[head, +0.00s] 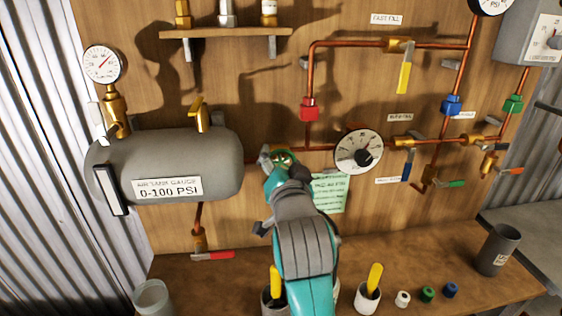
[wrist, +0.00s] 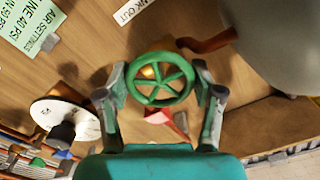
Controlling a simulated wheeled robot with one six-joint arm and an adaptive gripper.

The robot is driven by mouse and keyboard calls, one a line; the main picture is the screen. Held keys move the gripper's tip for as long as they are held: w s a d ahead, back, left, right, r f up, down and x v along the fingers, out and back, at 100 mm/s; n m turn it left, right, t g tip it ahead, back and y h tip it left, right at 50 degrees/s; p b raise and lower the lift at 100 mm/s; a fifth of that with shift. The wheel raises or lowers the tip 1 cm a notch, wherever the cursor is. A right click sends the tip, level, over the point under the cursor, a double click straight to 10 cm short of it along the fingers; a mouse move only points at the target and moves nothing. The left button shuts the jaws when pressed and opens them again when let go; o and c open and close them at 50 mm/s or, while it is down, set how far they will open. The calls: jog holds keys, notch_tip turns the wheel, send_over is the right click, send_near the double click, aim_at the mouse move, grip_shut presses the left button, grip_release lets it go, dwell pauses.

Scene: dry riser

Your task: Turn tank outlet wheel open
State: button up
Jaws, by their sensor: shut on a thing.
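The tank outlet wheel is a green spoked handwheel (wrist: 160,79), seen nearly face-on in the wrist view. In the head view only a small part of the wheel (head: 284,158) shows past my arm, just right of the grey tank (head: 205,160). My gripper (wrist: 157,76) has one finger on each side of the wheel's rim and is shut on it. It also shows in the head view (head: 278,160), largely covered by my own wrist. A brass part shows behind the spokes. A label ending in "OUT" (wrist: 133,10) is above the wheel in the wrist view.
A dial gauge (head: 358,152) is close right of my gripper. A green notice (head: 329,191) hangs behind my arm. A red-handled valve (head: 212,256) sits below the tank. Cups with yellow-handled tools (head: 368,290) and small coloured caps (head: 428,294) stand on the bench.

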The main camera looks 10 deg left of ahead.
dwell(0.3)
jog(key=o, duration=1.1)
jog(key=v, duration=1.2)
